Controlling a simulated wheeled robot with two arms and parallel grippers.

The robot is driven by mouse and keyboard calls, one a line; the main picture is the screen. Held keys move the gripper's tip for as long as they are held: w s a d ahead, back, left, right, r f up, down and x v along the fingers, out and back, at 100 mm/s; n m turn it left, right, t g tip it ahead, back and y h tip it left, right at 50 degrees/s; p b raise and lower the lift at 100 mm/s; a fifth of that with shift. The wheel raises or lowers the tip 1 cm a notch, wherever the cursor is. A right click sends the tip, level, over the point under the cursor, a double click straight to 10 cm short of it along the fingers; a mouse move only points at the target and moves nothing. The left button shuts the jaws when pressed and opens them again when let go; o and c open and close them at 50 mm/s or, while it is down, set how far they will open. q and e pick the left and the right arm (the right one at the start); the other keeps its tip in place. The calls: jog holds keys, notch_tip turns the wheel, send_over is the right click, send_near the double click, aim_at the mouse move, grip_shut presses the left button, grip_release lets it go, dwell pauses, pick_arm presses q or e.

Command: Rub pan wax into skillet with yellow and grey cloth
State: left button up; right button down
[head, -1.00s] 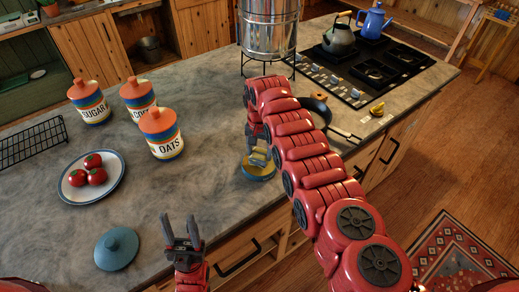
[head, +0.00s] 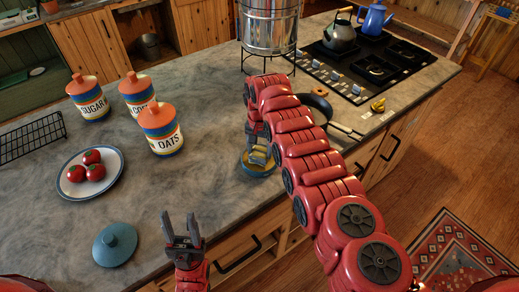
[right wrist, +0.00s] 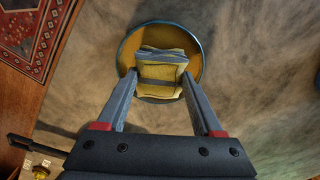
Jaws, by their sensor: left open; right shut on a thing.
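My right gripper (right wrist: 160,82) is shut on a folded yellow and grey cloth (right wrist: 160,68). In the right wrist view the cloth is inside a round, blue-rimmed tin (right wrist: 124,52) with a yellow-orange inside, which I take for the pan wax. Whether the cloth touches the bottom is unclear. In the head view the tin (head: 258,173) stands near the counter's front edge, below the cloth (head: 257,156). The black skillet (head: 318,104) lies further right, partly hidden behind my right arm, its handle pointing right. My left gripper (head: 180,226) is open and empty, near the front.
A blue lid (head: 115,244) and a plate (head: 68,190) of tomatoes are left of my left gripper. Canisters (head: 160,130) stand behind. A metal vessel (head: 268,28) on a stand and the stove (head: 370,65) are at the back. The counter's middle is clear.

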aim_at(260, 152)
jog(key=shift+f+b, duration=0.5)
dwell(1.2)
jog(key=shift+r, duration=0.15)
notch_tip(260, 152, up, 2)
jog(key=shift+r+p, duration=0.1)
jog(key=shift+p, duration=0.95)
notch_tip(260, 152, up, 2)
jog(key=shift+r+p, duration=0.1)
jog(key=shift+p, duration=0.55)
jog(key=shift+r+p, duration=0.35)
jog(key=shift+r, duration=0.85)
